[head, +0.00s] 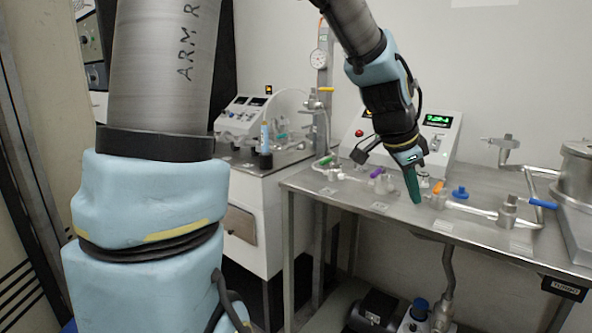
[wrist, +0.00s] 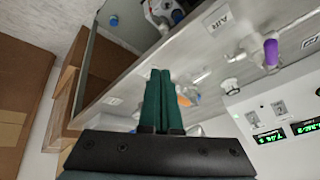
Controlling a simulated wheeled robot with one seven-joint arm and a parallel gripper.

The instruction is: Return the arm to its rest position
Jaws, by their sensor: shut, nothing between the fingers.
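My arm reaches in from the top of the head view, with its blue links bent down over a metal bench. My gripper (head: 415,198) points down above the front part of the bench top, near the orange-handled valve. Its green fingers are together with nothing between them. In the wrist view the closed green fingers (wrist: 159,75) point up the picture toward the bench edge. I cannot tell the exact gap between the fingertips and the bench.
The metal bench (head: 395,205) carries valves with purple (head: 377,173), orange (head: 438,187) and blue (head: 543,203) handles, and a blue knob (head: 460,192). A control box (head: 440,140) with green displays stands behind. A pump (head: 380,311) sits below. Cardboard boxes (wrist: 25,75) show at left in the wrist view.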

